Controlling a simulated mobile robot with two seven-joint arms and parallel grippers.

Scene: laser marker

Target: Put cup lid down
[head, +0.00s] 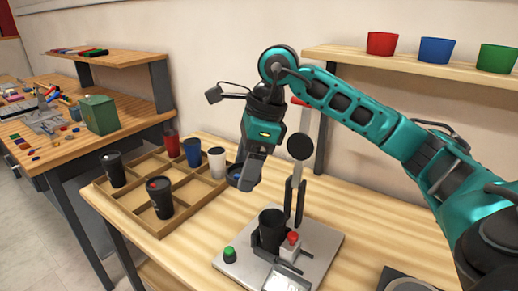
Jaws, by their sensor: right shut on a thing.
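My right gripper (246,176) comes in from the right and points downward over the right edge of the cup tray. It is shut on the dark cup lid (234,177), which is held in the air, partly hidden by the fingers. A black cup (272,226) without a lid stands upright in the laser marker (320,246), to the lower right of the gripper. My left gripper is not in view.
A wooden compartment tray (130,212) holds several cups, including a red cup (172,144), a blue cup (192,152) and a white cup (216,162). The marker has a green button (229,254) and a red button (292,238). Table right of the marker is mostly clear.

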